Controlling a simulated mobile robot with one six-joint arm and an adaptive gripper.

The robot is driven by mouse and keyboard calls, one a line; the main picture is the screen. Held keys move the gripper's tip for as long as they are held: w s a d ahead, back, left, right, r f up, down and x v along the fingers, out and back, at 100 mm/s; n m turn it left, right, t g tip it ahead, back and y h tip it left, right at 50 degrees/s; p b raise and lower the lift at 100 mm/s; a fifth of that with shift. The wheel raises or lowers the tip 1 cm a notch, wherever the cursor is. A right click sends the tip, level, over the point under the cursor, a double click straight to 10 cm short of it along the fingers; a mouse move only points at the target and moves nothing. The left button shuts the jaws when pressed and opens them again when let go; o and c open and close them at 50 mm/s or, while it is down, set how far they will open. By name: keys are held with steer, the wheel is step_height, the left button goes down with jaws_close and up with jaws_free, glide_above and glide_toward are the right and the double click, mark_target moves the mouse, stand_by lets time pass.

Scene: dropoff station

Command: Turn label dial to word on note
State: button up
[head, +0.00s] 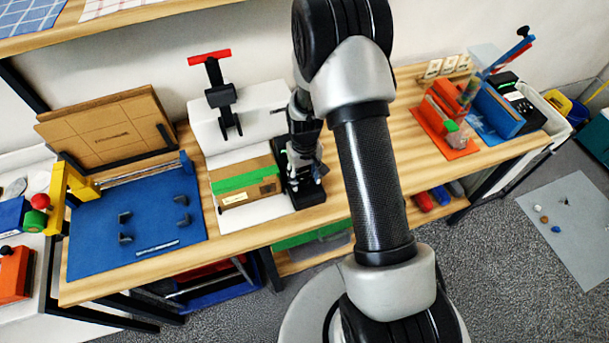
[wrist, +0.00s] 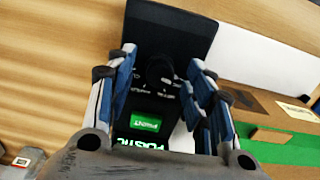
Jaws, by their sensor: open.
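The black label device (wrist: 170,28) stands upright in the wrist view, with a round dark dial (wrist: 160,70) ringed by small white words too small to read. Below the dial are a green PRINT button (wrist: 146,121) and a display with green lettering (wrist: 140,145), partly hidden, that seems to read PLASTIC. My gripper (wrist: 162,60) is open, its blue-padded fingers on either side of the dial; I cannot tell whether they touch it. In the head view my gripper (head: 303,155) is over the device, which is mostly hidden.
A cardboard box with green tape (head: 262,187) lies left of the device, beside a white press-like stand (head: 205,125). A white slip (wrist: 297,110) lies on the box. A blue mat (head: 100,230) is farther left. Red and blue holders (head: 495,110) stand at the right.

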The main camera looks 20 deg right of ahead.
step_height(320, 180, up, 12)
stand_by(0.6)
steer(key=shift+r, duration=0.1)
stand_by(0.4)
step_height(320, 180, up, 6)
steer(key=t+b, duration=0.1)
steer(key=b, duration=0.1)
glide_above(304, 179)
steer(key=s+a, duration=0.1)
steer(key=s, duration=0.1)
steer(key=s+a+r+t+b, duration=0.2)
steer(key=s+a+r+b, duration=0.1)
steer(key=s+r, duration=0.8)
steer(key=s+a+f+t+b, duration=0.1)
steer(key=s, duration=0.9)
steer(key=shift+s+a+t+b, duration=0.2)
steer(key=shift+t+b, duration=0.1)
steer(key=shift+b, duration=0.05)
steer(key=shift+c, duration=0.3)
